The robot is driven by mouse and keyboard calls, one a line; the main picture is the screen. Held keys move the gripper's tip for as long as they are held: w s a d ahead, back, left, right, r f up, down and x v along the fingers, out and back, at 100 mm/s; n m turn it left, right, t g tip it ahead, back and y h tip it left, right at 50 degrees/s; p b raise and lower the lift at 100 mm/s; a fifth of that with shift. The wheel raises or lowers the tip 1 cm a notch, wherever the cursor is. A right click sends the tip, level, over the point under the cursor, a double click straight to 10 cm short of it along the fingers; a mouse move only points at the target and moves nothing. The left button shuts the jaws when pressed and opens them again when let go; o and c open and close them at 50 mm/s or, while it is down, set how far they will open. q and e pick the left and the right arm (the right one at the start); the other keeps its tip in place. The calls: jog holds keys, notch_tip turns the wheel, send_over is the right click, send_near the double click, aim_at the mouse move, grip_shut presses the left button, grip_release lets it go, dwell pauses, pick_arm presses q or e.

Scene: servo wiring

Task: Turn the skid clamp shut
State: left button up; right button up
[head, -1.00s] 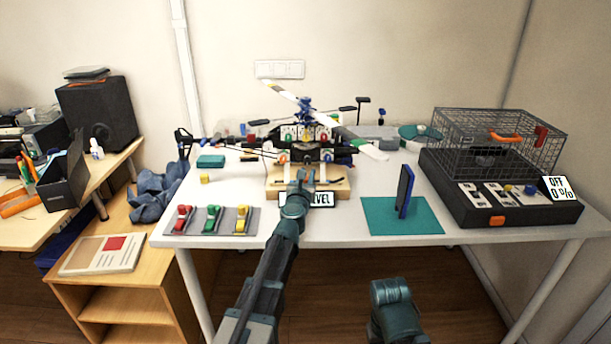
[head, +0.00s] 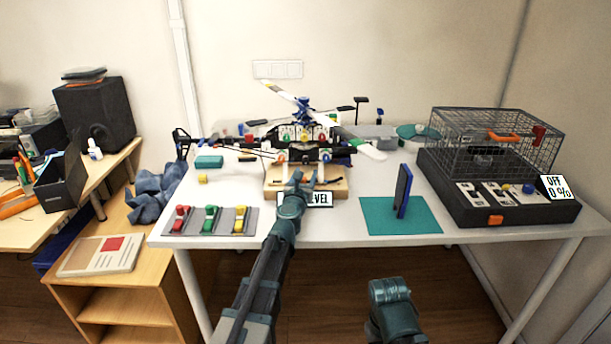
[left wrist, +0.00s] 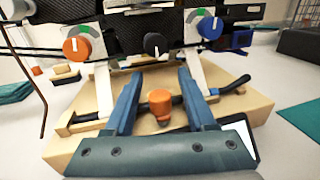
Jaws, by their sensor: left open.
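The helicopter (head: 305,135) stands on a wooden block (head: 336,189) at the back middle of the table.
Red, green and yellow clamps on grey plates (head: 208,222) lie at the front left. A blue upright panel (head: 403,190) stands on a teal mat (head: 372,223). A wire cage on a black box (head: 470,205) is at the right. Orange, black and blue dials (left wrist: 76,48) sit above the knob.

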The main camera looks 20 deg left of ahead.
pick_arm(q)
jog(key=s, duration=0.9)
jog(key=s+d, duration=0.1)
jog(key=s, duration=0.3)
jog(key=shift+s, duration=0.3)
